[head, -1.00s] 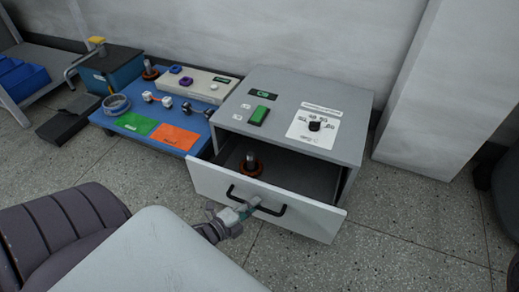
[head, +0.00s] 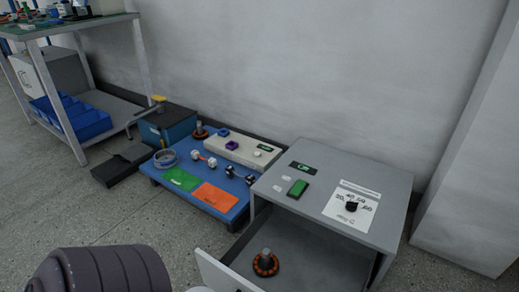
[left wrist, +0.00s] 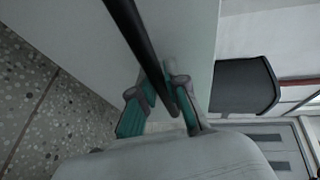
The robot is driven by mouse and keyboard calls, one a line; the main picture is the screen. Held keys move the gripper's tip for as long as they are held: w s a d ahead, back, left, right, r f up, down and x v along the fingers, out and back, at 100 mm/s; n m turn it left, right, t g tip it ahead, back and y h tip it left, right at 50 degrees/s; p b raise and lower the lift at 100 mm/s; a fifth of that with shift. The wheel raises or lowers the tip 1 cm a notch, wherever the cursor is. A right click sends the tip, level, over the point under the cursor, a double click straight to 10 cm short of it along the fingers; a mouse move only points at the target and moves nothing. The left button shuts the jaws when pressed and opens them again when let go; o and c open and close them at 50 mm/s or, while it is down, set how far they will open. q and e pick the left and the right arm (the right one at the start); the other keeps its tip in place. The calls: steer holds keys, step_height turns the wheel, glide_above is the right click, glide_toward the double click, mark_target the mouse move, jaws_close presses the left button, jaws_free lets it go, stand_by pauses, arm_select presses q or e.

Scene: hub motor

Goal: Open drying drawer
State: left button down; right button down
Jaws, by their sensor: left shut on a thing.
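The drying drawer (head: 215,272) stands pulled out from the grey drying cabinet (head: 325,185). Its white front is cut off by the lower edge of the head view. An orange and black ring part with a grey upright shaft (head: 265,264) stands inside the drawer. In the left wrist view the black bar handle (left wrist: 130,28) runs between the teal fingers of my left gripper (left wrist: 167,88), which is shut on it. The white drawer front (left wrist: 185,35) fills the area behind the handle. My left gripper is out of the head view, and my right gripper shows in neither view.
A low blue platform (head: 158,176) left of the cabinet holds green and orange mats, a white box and several small parts. A blue box (head: 168,128) stands beyond it. A metal shelf (head: 142,50) stands at far left. The speckled floor (head: 170,222) in front is clear.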

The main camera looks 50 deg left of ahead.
arm_select(q)
steer(key=c, duration=1.2)
jaws_free()
steer(key=v, duration=1.2)
